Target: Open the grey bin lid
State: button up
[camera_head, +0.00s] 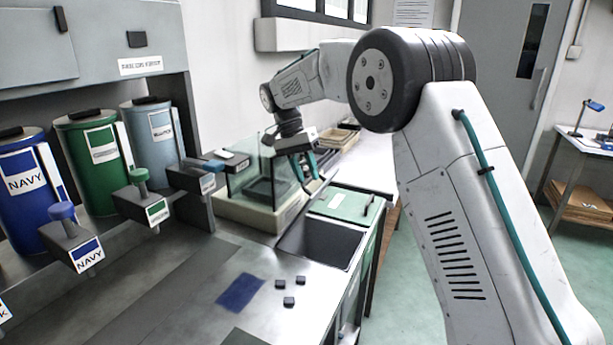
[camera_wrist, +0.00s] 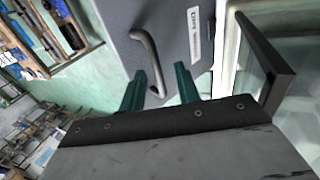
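The bin lid lies flat in the counter beside a dark open recess. It looks grey in the wrist view (camera_wrist: 178,32) and greenish in the head view (camera_head: 343,206), with a white label on it. Its bar handle (camera_wrist: 146,48) stands on the lid; it shows small and dark in the head view (camera_head: 369,205). My gripper (camera_head: 308,178) hangs above the counter near the lid's far left side. In the wrist view my gripper (camera_wrist: 160,76) is open, its two teal fingers apart, with the handle's near end showing between them. I cannot tell whether they touch it.
A glass-walled case (camera_head: 262,180) stands close left of my gripper; its dark-edged panel (camera_wrist: 262,62) is near the right finger side. The open recess (camera_head: 322,242) lies in front of the lid. Small dark blocks (camera_head: 289,301) and a blue patch (camera_head: 241,291) lie on the counter.

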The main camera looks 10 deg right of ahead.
jog(key=v, duration=0.6)
jog(key=shift+a+r, duration=0.2)
